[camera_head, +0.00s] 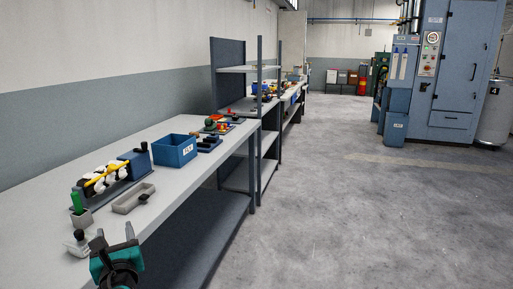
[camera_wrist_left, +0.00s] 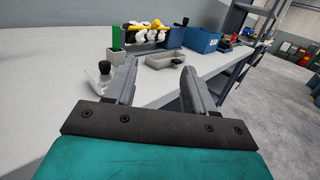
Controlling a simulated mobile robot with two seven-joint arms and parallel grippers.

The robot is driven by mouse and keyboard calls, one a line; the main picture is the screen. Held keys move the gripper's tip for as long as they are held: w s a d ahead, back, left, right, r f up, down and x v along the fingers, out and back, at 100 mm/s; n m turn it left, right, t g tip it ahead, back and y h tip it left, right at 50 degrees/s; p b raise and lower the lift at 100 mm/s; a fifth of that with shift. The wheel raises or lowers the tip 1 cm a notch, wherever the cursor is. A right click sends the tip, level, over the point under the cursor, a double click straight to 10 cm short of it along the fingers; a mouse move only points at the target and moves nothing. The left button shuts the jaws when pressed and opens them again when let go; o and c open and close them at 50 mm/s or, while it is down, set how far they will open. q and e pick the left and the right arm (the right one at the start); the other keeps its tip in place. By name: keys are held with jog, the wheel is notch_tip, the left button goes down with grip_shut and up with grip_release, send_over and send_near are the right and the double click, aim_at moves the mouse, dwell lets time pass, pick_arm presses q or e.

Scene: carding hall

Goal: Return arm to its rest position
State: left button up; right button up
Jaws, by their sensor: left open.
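My left gripper (camera_head: 115,240) is at the front edge of the long grey workbench (camera_head: 75,155), in the lower left of the head view. Its two fingers stand apart and nothing shows between them. It also shows in the left wrist view (camera_wrist_left: 156,82), fingers open, with the bench behind them. A small pale piece with a dark knob (camera_head: 77,244) sits on the bench just left of the fingers, and it shows in the wrist view (camera_wrist_left: 103,79) beside the left finger. My right gripper is not in view.
On the bench stand a grey holder with a green item (camera_head: 78,208), a shallow grey tray (camera_head: 132,199), a blue rack with white and yellow parts (camera_head: 118,178) and a blue bin (camera_head: 175,151). A shelf unit (camera_head: 240,69) stands beyond. Open floor (camera_head: 320,210) lies right.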

pick_arm(q)
jog(key=s+d+f+n+g+h, duration=0.1)
jog(key=s+d+f+n+h, duration=0.15)
jog(key=f, duration=0.35)
jog(key=s+d+f+n+g+h, duration=0.2)
jog(key=s+f+n, duration=0.15)
jog(key=f, duration=0.25)
jog(key=s+d+f+n+g+h, duration=0.1)
jog(key=s+d+f+n+h, duration=0.2)
jog(key=s+n, duration=0.7)
jog(key=s+d+f+n+g+h, duration=0.1)
jog(key=s+d+f+n+h, duration=0.2)
jog(key=s+d+f+n, duration=0.3)
jog(key=s+f+n, duration=0.1)
jog(key=s+n, duration=0.2)
jog(key=n, duration=0.2)
jog(key=shift+s+d+f+n+g+h, duration=0.3)
jog(key=shift+s+d+f+g+h, duration=0.05)
jog(key=shift+s+d+f+g, duration=0.05)
